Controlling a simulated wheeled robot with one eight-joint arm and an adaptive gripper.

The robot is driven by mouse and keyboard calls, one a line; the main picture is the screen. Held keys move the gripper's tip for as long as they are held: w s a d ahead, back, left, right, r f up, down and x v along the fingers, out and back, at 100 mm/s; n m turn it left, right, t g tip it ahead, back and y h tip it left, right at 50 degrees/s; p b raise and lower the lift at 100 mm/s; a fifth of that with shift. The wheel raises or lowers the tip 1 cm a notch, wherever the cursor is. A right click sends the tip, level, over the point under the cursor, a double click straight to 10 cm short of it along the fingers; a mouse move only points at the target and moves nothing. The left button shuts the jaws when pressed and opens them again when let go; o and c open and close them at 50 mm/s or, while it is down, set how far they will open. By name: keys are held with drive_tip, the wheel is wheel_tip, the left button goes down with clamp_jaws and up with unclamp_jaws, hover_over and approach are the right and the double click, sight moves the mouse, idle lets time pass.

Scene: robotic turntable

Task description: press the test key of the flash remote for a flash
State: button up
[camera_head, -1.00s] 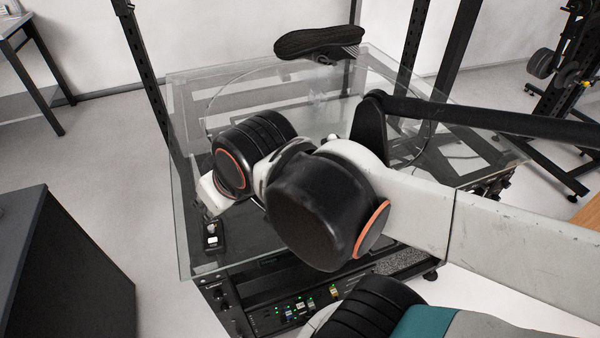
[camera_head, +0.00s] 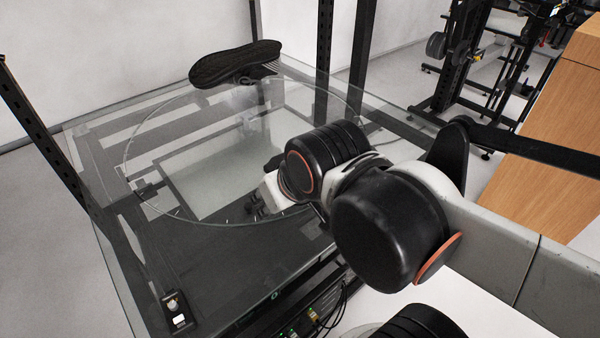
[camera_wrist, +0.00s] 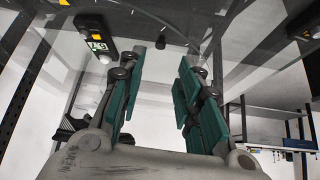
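The flash remote (camera_head: 177,313) is a small black box with a pale knob and a bright white patch. It sits at the near left corner of the glass tabletop. The wrist view shows a black device (camera_wrist: 97,42) with a small lit display and a white knob at upper left, apparently this remote. The test key cannot be made out. My gripper (camera_head: 262,202) is over the near part of the turntable, to the right of and beyond the remote, apart from it. In the wrist view its two teal-padded fingers (camera_wrist: 158,68) stand apart with nothing between them.
A round glass turntable plate (camera_head: 140,165) lies on the glass tabletop (camera_head: 85,135). A black shoe (camera_head: 235,65) rests at its far edge. Dark frame posts (camera_head: 325,45) rise behind the table. A rack with lit indicators (camera_head: 310,312) is below. A wooden cabinet (camera_head: 560,130) stands right.

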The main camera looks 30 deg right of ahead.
clamp_jaws()
idle(1.4)
